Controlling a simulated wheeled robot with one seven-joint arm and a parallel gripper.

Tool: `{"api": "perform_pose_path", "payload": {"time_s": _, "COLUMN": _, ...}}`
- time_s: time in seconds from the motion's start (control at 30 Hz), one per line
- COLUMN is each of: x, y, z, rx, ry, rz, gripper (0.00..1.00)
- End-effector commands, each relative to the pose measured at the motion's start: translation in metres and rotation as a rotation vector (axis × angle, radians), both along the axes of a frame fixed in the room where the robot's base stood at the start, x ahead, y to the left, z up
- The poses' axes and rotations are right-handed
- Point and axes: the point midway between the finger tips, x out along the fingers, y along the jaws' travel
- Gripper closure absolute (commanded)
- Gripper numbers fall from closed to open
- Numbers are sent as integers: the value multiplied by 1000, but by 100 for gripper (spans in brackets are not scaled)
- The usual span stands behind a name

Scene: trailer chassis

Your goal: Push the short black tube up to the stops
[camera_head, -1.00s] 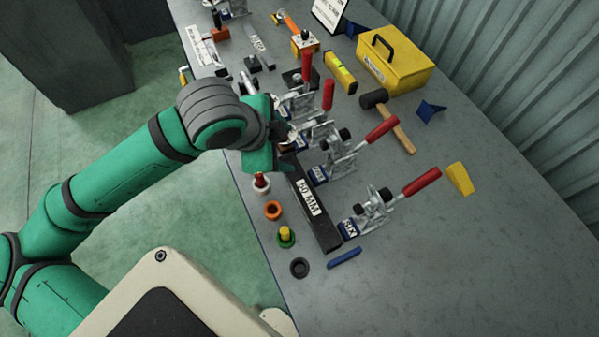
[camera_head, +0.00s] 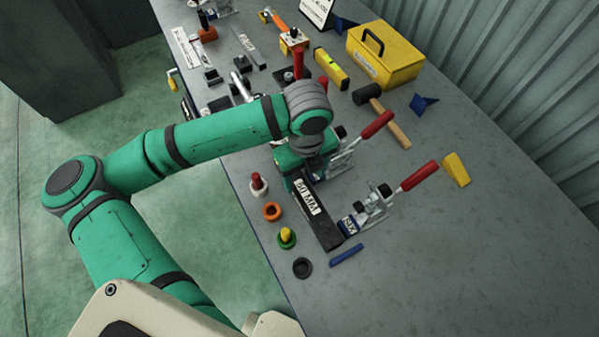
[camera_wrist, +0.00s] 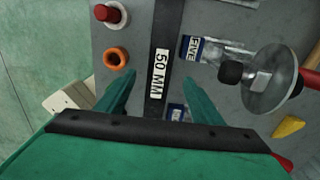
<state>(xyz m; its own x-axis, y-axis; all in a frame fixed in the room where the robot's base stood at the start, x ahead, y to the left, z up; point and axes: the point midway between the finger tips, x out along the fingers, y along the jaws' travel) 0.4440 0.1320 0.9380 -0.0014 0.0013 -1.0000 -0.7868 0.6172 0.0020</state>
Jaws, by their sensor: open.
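The black tube (camera_head: 327,232) bears a white "50 MM" label and lies along the front of a row of toggle clamps. Its far end is hidden by my arm in the head view. In the wrist view the tube (camera_wrist: 157,112) runs up and down the picture between my fingers. My gripper (camera_wrist: 159,82) is open, one finger on each side of the tube; I cannot tell whether they touch it. In the head view my gripper (camera_head: 298,168) is over the tube's far part, partly hidden by the wrist. I cannot make out the stops.
A clamp (camera_head: 375,203) with a red handle stands right of the tube, and the clamp marked FIVE (camera_wrist: 258,75) is close to my right finger. Red (camera_head: 259,184), orange (camera_head: 272,212), green-yellow (camera_head: 286,237) and black (camera_head: 302,267) pieces line the left edge. A blue bar (camera_head: 346,255) lies nearby.

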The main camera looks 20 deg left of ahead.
Motion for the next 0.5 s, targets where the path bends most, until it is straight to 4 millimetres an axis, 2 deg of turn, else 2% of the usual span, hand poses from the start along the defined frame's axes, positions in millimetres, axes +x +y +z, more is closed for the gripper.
{"api": "perform_pose_path", "payload": {"time_s": 0.5, "x": -1, "y": 0, "z": -78, "rx": -3, "ry": 1, "rz": 6, "gripper": 39}}
